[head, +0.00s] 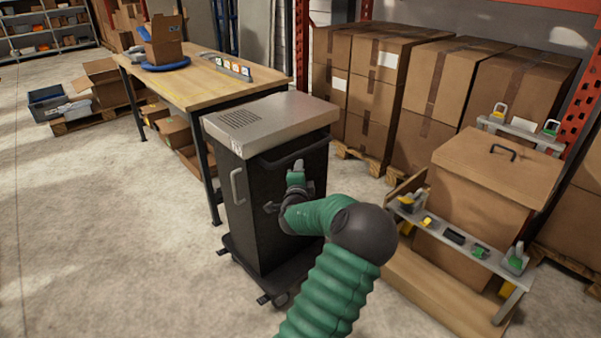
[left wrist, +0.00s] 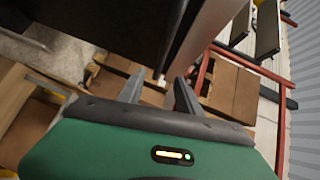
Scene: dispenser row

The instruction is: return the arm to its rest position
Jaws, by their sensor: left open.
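One green-sleeved arm of mine, taken as my left, rises from the bottom of the head view and bends at a dark elbow. Its hand is in front of the black cart (head: 257,215), near the cart's upper front. The fingers are dark against the cart, and whether they touch it I cannot tell. In the left wrist view my left gripper (left wrist: 159,90) shows two grey fingers spread apart with nothing between them. The cart's dark side (left wrist: 110,25) fills the upper left there. My right gripper is in neither view.
A wooden table (head: 205,85) with a blue tray and open box stands behind the cart. Stacked cartons (head: 370,90) stand at the back. A large lidded box (head: 475,215) with shelves of small items stands at right. The floor (head: 110,240) at left is clear.

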